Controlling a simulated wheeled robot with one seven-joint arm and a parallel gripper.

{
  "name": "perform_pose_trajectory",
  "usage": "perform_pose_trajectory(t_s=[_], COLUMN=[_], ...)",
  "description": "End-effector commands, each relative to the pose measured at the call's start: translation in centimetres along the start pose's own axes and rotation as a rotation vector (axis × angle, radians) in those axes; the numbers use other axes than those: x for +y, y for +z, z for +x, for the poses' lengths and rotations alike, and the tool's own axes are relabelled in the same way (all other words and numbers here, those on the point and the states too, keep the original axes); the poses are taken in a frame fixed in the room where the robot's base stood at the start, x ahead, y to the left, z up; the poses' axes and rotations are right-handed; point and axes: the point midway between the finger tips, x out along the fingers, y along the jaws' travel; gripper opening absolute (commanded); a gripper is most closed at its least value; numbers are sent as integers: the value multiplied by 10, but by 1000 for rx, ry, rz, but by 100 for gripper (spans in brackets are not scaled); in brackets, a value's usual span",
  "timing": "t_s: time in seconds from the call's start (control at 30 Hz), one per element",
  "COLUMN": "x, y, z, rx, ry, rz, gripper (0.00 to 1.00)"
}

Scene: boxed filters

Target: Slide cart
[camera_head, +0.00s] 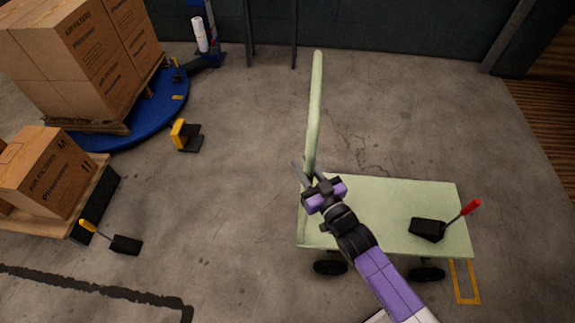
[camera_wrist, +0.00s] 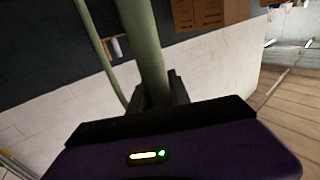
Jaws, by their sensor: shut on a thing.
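The cart is a pale green flatbed (camera_head: 390,205) on black wheels, with a tall pale green push handle (camera_head: 315,110) rising at its left end. My gripper (camera_head: 309,175) is at the lower part of that handle, reached from the front over the deck. In the wrist view, the green handle bar (camera_wrist: 147,50) runs down between the dark fingers (camera_wrist: 160,92), and my gripper is shut on it. A second green bar (camera_wrist: 98,50) shows to its left. A black block with a red-tipped lever (camera_head: 428,229) sits on the deck's right side.
Boxes of air filters (camera_head: 90,55) stand on a pallet on a blue round platform (camera_head: 170,105) at the back left. Another boxed pallet (camera_head: 45,175) is at the left. Small black and yellow items (camera_head: 186,135) lie on the floor. The floor between them and the cart is clear.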

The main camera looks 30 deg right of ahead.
Motion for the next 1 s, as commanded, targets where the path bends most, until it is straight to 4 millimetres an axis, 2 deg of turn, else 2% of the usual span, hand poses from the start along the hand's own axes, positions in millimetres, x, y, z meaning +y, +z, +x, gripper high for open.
perform_pose_trajectory(t_s=[0.2,0.4,0.63,1.0], x=[26,40,48,49], y=[1,1,0,0], z=[-18,-27,-32,-33], rx=[-4,-3,-1,-1], ry=[0,-1,1,1], rz=[-2,-2,0,0], gripper=[0,0,0,0])
